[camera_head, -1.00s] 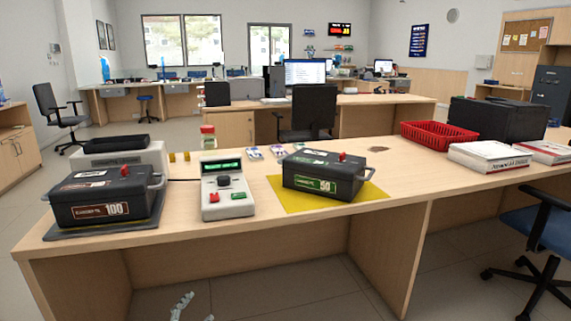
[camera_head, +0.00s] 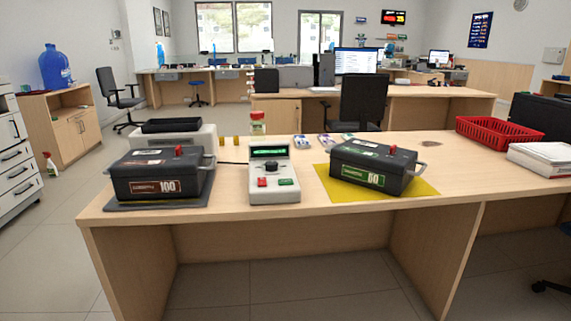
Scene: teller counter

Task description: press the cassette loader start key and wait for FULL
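The cassette loader panel (camera_head: 273,172) is a light grey console with a lit green display on top. It stands upright on the counter between two black cassettes. On its front are a dark knob, a red key (camera_head: 262,183) and a green key (camera_head: 286,182); their labels are too small to read, as is the display text. The cassette marked 100 (camera_head: 150,188) sits on a dark mat at the left. The cassette marked 50 (camera_head: 372,172) sits on a yellow mat (camera_head: 425,187) at the right. Neither of my grippers is in view.
A grey machine with a black tray (camera_head: 172,125) stands behind the left cassette. A red basket (camera_head: 498,131) and white paper packs (camera_head: 540,158) are at the right of the counter (camera_head: 230,218). An office chair (camera_head: 362,103) stands behind it. Floor in front is clear.

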